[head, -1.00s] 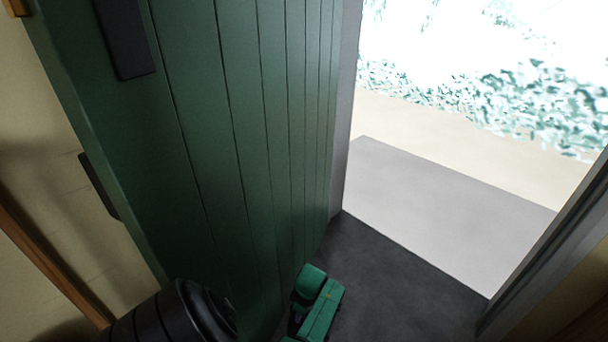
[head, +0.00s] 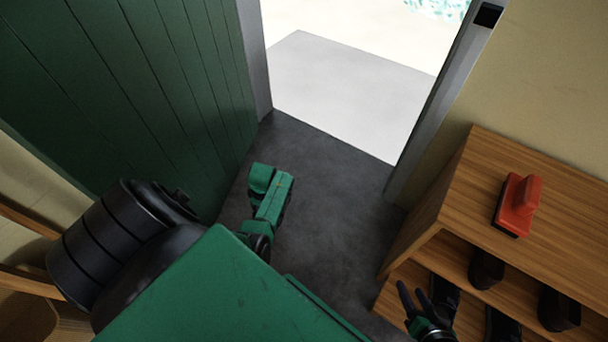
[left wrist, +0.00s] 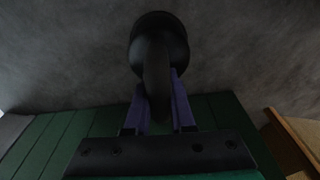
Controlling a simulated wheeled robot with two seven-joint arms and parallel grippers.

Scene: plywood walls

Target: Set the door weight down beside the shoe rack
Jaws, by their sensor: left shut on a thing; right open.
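The door weight (left wrist: 158,35) is a dark, rounded body with a loop handle in the left wrist view. My left gripper (left wrist: 157,92) has its purple fingers shut on the handle. Grey floor shows behind the weight; I cannot tell how high above it the weight is. In the head view the weight and left fingers are hidden. The wooden shoe rack (head: 484,165) stands at the right, beside the doorway. My right gripper (head: 420,300) is open and empty, low in front of the rack's shelves.
The green door (head: 130,90) stands open at the left. Dark floor (head: 330,190) lies clear between door and rack, leading to the bright doorway. A red brush-like thing (head: 518,203) sits on the rack top. Dark shoes (head: 558,308) are on its shelves.

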